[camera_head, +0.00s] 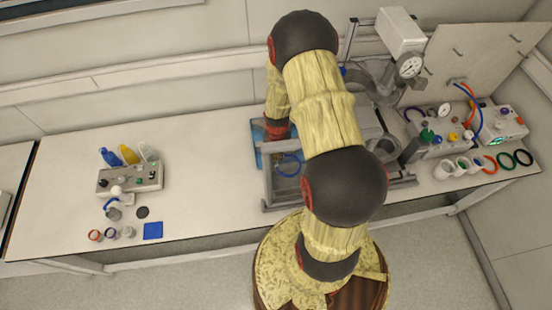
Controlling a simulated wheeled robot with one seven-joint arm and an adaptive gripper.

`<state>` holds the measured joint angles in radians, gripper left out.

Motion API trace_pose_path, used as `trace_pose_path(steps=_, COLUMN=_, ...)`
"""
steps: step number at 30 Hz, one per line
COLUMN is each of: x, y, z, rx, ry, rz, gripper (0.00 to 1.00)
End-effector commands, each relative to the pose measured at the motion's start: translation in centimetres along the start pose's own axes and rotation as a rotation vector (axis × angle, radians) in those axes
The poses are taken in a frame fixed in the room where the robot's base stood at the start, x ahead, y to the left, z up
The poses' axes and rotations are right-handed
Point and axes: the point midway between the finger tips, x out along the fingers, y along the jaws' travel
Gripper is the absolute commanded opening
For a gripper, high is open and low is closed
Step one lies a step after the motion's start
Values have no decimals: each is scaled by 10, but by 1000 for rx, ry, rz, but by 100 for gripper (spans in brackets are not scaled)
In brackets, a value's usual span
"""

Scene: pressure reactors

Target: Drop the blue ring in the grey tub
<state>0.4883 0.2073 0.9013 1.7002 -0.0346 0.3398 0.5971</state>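A blue ring-shaped loop (290,164) shows just left of my arm's dark elbow, over a grey open box-like structure (267,190). I cannot tell whether this structure is the grey tub. My gripper (280,156) points down beside the blue loop, below the red wrist band. It is small and partly hidden, so its fingers and any hold on the loop cannot be made out. My arm covers the right part of the grey structure.
A control box (130,179) with bottles behind it stands at the left. A blue square (153,231) and small cups are in front of it. At the right are white cups (443,169), orange, green and black rings, and a gauge (411,66). The bench between left box and grey structure is clear.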

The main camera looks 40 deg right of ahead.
Motion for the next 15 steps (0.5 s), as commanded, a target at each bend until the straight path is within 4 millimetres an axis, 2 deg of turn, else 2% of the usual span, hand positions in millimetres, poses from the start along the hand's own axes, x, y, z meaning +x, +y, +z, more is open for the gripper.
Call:
trace_pose_path(steps=8, x=6, y=0, z=0, rx=23, ry=-2, rz=2, gripper=0)
trace_pose_path(steps=15, x=24, y=0, z=1, rx=22, ry=-3, rz=3, gripper=0)
